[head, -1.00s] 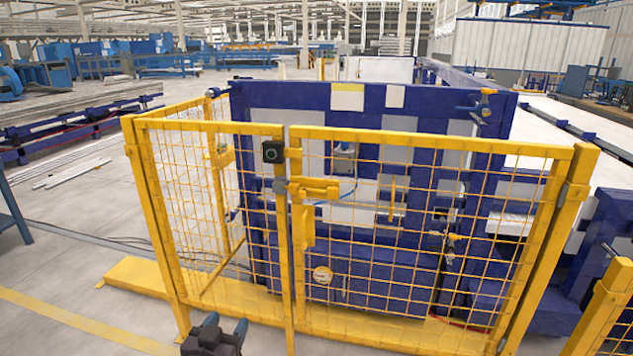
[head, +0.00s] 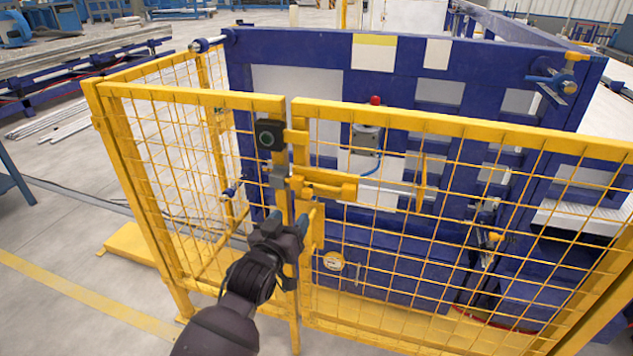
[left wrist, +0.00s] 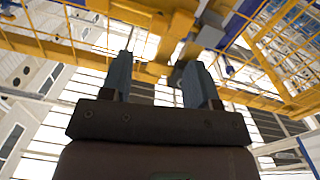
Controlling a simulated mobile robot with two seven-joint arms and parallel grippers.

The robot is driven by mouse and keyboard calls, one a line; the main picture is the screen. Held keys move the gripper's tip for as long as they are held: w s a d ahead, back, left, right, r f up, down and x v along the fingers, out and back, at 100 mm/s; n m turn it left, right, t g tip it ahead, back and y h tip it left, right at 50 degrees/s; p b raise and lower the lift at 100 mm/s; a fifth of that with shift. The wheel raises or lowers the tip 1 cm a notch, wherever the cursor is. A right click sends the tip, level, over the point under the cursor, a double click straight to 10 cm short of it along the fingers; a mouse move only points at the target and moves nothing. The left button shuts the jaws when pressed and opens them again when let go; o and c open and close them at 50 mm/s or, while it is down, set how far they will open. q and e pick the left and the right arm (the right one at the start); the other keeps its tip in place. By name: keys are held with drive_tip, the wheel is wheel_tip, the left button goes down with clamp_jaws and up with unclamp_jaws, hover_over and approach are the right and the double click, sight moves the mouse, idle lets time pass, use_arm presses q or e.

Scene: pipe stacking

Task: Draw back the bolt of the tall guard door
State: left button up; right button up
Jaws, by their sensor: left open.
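The tall guard door (head: 450,122) is a yellow mesh panel, upright and closed against the left fence panel. Its yellow bolt (head: 325,188) lies level at the upper left of the door, beside a grey catch (head: 280,178) on the post. A yellow upright piece (head: 318,232) hangs below the bolt, partly hidden by my gripper. My left gripper (head: 289,224) is open and empty in front of the door, just below the bolt. In the left wrist view, its two fingers (left wrist: 160,78) point up toward yellow door parts (left wrist: 155,15). Contact cannot be told. My right gripper is not in view.
A black box with a round face (head: 269,135) sits on the post above the catch. A blue machine (head: 300,48) stands behind the mesh. A yellow floor plate (head: 138,256) juts out at the left. The floor in front at left is clear.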

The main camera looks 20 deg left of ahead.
sight(306, 196)
use_arm(q)
drive_tip(key=w, duration=0.8)
drive_tip(key=shift+w+d, duration=0.2)
drive_tip(key=shift+d, duration=0.15)
drive_tip(key=shift+w, duration=0.8)
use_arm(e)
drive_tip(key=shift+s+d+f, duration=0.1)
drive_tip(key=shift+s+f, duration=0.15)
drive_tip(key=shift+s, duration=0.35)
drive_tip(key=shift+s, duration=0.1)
